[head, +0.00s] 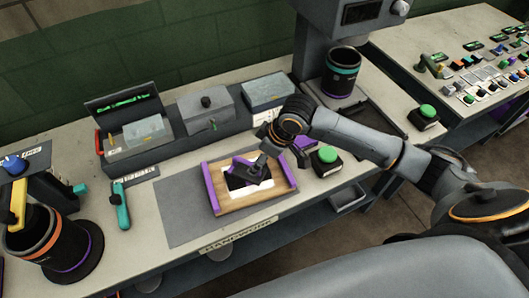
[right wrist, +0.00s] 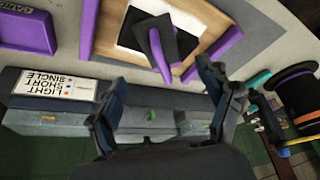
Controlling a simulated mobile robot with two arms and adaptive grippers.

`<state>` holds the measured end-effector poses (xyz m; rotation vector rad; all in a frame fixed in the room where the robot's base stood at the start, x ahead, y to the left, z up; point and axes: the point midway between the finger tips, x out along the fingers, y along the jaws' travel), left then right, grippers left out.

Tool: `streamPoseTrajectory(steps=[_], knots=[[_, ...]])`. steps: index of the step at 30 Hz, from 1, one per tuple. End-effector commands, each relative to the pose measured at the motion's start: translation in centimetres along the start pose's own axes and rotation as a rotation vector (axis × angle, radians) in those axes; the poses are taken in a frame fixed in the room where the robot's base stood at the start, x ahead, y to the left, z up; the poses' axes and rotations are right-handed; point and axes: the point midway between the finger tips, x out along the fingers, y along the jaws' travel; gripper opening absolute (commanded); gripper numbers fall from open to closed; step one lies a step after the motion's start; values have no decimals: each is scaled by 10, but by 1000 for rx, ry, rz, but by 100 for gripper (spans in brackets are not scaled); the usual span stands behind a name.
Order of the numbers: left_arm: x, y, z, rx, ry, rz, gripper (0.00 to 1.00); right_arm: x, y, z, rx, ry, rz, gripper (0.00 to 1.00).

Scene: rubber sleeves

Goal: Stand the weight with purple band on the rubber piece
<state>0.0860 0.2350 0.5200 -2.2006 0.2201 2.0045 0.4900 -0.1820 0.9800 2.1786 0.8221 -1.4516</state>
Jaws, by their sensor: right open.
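A dark block with a purple band (right wrist: 158,55), which I take for the weight, is at the wooden tray (right wrist: 108,35) with purple sides. A black flat patch, seemingly the rubber piece (right wrist: 137,18), lies on a white sheet in the tray. I cannot tell whether the block touches the patch. My right gripper (right wrist: 160,98) is open, with nothing between its fingers. In the head view it hangs over the tray's back right part (head: 268,150). My left gripper is not in view.
Grey boxes (head: 207,108) line the back of the bench. A green button (head: 327,155) stands right of the tray. A black cylinder with orange and purple bands (head: 50,245) is at the lower left; another with a teal band (head: 342,72) stands at the back. The grey mat's left part is clear.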

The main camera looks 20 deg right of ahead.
Motion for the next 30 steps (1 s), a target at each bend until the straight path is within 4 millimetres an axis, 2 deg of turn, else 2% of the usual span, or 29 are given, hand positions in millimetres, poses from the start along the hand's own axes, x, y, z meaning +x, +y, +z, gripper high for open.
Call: streamPoseTrajectory(steps=[3, 9, 25, 28, 30], knots=[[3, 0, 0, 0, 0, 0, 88, -19, 0, 0, 0, 2, 1, 79], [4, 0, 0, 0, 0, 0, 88, -33, 0, 0, 1, 0, 0, 79], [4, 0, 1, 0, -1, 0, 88, -34, -1, 0, 1, 0, -2, 79], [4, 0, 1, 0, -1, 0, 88, -29, -12, 2, -5, 6, -11, 79], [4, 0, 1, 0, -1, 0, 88, -21, -28, 5, -8, 16, -22, 79]])
